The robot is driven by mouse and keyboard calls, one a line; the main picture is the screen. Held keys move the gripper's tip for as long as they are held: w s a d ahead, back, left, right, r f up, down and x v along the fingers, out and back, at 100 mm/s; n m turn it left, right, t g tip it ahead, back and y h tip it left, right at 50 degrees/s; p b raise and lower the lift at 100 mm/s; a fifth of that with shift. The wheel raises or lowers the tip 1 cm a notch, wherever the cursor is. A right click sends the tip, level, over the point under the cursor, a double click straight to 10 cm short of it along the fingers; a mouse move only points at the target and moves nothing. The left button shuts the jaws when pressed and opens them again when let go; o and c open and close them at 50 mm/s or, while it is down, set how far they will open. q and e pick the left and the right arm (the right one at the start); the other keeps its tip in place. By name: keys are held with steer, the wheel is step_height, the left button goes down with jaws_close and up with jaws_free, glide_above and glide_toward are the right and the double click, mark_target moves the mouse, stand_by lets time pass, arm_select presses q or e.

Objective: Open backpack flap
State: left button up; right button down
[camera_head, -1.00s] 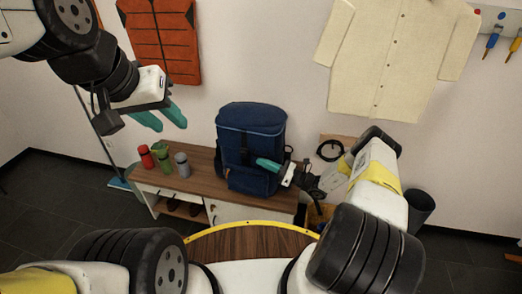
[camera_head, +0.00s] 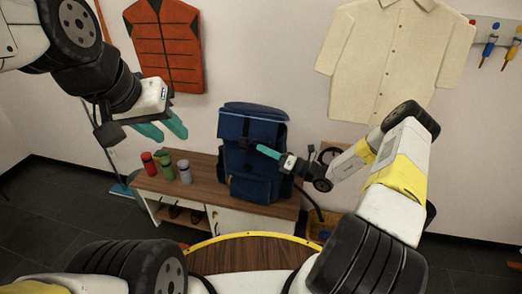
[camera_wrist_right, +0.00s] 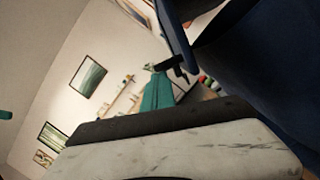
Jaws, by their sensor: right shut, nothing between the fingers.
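The blue backpack (camera_head: 262,190) stands upright on the wooden bench against the wall. Its top flap (camera_head: 252,112) shows a light trim line near the top. In the right wrist view, a blue flap edge (camera_wrist_right: 176,38) with a black buckle (camera_wrist_right: 172,66) hangs beside the dark blue pack body (camera_wrist_right: 275,70). My right gripper (camera_head: 267,151) is shut and empty at the pack's upper front, by the flap. Its teal fingers (camera_wrist_right: 157,92) are just below the buckle in the wrist view; I cannot tell whether they touch. My left gripper (camera_head: 163,129) is open and empty, left of the pack.
Red, green and grey bottles (camera_head: 166,166) stand on the bench (camera_head: 205,175) left of the backpack. An orange vest (camera_head: 167,48) and a cream shirt (camera_head: 388,60) hang on the wall.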

steer(key=w+d+r+m+h, duration=0.1)
steer(key=w+r+m, duration=0.2)
steer(key=r, duration=0.3)
steer(key=w+d+r+m+h, duration=0.1)
steer(key=w+r+m, duration=0.2)
steer(key=r, duration=0.3)
steer(key=w+d+r+m, duration=0.1)
steer(key=w+r+m, duration=0.2)
steer(key=r, duration=0.4)
steer(key=shift+w+d+m+h, duration=0.2)
steer(key=shift+d+m+h, duration=0.2)
steer(key=shift+m, duration=0.4)
steer(key=w+d+r, duration=0.2)
steer(key=w+r, duration=0.1)
steer(key=w, duration=0.3)
steer(key=shift+d+m, duration=0.3)
